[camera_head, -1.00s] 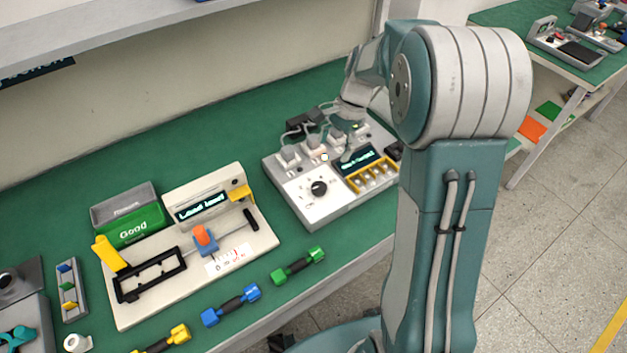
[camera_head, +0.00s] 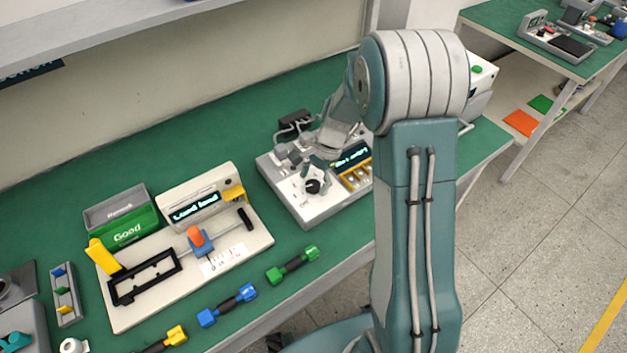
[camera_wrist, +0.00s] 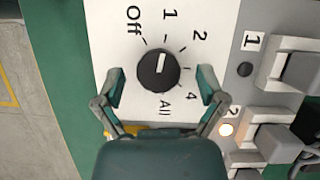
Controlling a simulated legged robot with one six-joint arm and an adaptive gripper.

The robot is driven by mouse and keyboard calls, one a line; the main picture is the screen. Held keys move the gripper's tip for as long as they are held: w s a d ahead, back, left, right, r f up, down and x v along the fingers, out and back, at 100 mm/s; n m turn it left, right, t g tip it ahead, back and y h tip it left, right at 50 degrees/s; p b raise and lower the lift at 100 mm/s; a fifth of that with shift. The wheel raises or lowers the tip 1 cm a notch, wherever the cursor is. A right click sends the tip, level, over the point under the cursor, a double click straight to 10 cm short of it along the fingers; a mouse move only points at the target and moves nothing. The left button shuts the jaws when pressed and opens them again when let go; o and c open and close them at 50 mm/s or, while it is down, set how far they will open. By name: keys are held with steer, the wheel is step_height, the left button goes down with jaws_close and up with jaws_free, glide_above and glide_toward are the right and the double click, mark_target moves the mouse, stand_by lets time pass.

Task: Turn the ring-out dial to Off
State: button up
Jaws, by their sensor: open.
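The ring-out dial (camera_wrist: 158,71) is a round black knob on a white panel, marked Off, 1, 2, 4 and All. In the wrist view its white mark points up, roughly toward 1; Off is at its upper left. My gripper (camera_wrist: 160,86) is open, one fingertip on each side of the dial with visible gaps. In the head view the dial (camera_head: 313,187) sits at the front of the grey-white test unit (camera_head: 318,212), with my gripper (camera_head: 318,168) just above and behind it. I cannot tell the fingertips' height relative to the knob.
Switches (camera_wrist: 278,141) numbered 1 and 2 stand right of the dial; a lamp (camera_wrist: 226,130) by 2 glows. Left of the unit is a fixture (camera_head: 215,262) with an orange-topped slider. Green (camera_head: 292,264) and blue-ended tools lie in front. Bare green bench separates the unit and fixture.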

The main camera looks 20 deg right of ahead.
steer(key=shift+d, duration=0.15)
steer(key=c, duration=1.2)
steer(key=shift+o, duration=0.2)
steer(key=shift+n, duration=0.4)
steer(key=n+g+h, duration=0.1)
steer(key=n, duration=0.2)
steer(key=shift+n, duration=0.3)
steer(key=shift+a+f+n+g+h, duration=0.15)
steer(key=shift+n+g+h, duration=0.15)
steer(key=shift+n, duration=0.6)
steer(key=shift+a+r+n+g+h, duration=0.1)
steer(key=shift+n+g+h, duration=0.2)
steer(key=shift+n, duration=0.6)
